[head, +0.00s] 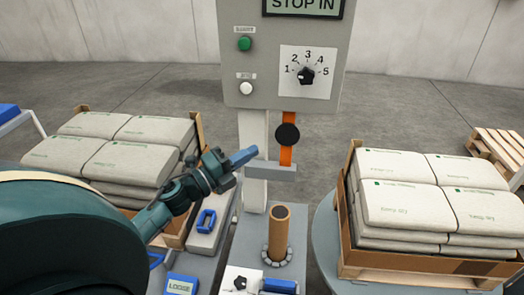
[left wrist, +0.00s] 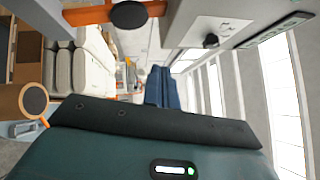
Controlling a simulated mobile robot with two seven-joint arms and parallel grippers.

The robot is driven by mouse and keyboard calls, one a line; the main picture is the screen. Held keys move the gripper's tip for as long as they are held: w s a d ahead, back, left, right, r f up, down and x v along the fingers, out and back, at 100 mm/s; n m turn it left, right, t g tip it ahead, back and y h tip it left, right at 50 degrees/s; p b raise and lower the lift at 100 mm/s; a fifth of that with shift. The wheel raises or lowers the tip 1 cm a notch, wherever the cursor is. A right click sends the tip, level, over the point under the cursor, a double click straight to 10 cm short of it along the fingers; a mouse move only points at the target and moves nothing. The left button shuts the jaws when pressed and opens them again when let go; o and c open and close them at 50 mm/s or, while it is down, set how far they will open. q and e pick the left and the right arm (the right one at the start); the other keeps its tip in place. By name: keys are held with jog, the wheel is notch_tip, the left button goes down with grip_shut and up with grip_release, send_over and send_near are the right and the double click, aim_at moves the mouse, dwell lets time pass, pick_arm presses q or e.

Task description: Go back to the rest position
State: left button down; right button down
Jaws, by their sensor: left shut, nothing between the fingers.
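My left gripper (head: 244,157) is in the middle of the head view, with its blue fingers shut and empty. It is in front of the grey control panel's post, left of the orange strip (head: 286,152) with a black round knob (head: 287,135). In the left wrist view the blue fingers (left wrist: 160,88) are together with nothing between them. The panel (head: 258,80) has a green button (head: 244,44), a white button (head: 246,88) and a dial (head: 306,75) numbered 1 to 5. My right gripper is not in view.
Stacked sacks (head: 130,145) stand on the left, partly behind my left arm. More sacks (head: 410,200) stand in a cardboard-sided stack on the right. A brown tube (head: 279,232) stands upright on the grey bench. A blue handle (head: 206,220) and a "LOOSE" display (head: 181,286) are near my arm.

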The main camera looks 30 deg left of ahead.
pick_arm(q)
jog(key=s+d+f+n+g+y+p, duration=0.2)
jog(key=s+d+f+n+g, duration=0.6)
jog(key=s+d+f+n, duration=0.9)
jog(key=d+f+n+y, duration=0.1)
jog(key=d+f+n, duration=0.2)
jog(key=n, duration=0.1)
